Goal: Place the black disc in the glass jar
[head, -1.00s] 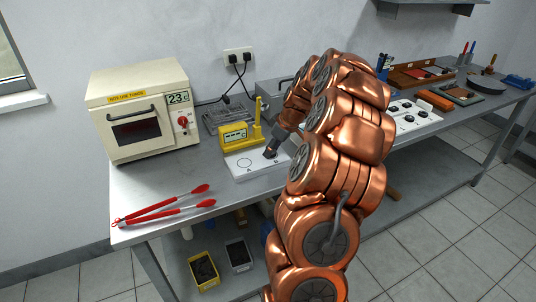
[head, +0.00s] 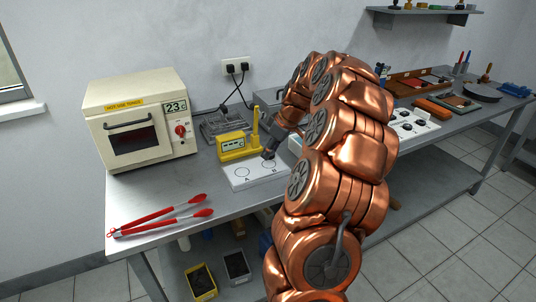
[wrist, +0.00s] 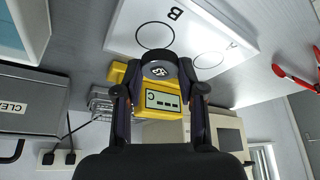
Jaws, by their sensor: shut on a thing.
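The black disc (wrist: 158,71), with a pale marking on its face, is between the fingertips of my gripper (wrist: 158,78) in the wrist view. The gripper is shut on it. In the head view my gripper (head: 268,153) hangs just above the white board (head: 240,183), near circle B, and the disc is too small to make out. Circles A and B on the board look empty. I cannot make out the glass jar in either view; my arm hides part of the bench.
A yellow meter (head: 233,145) with an upright post stands at the board's back edge. A cream oven (head: 140,125) and red tongs (head: 160,216) are to the left. A grey case (wrist: 30,105) lies nearby in the wrist view. Bench room is free between tongs and board.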

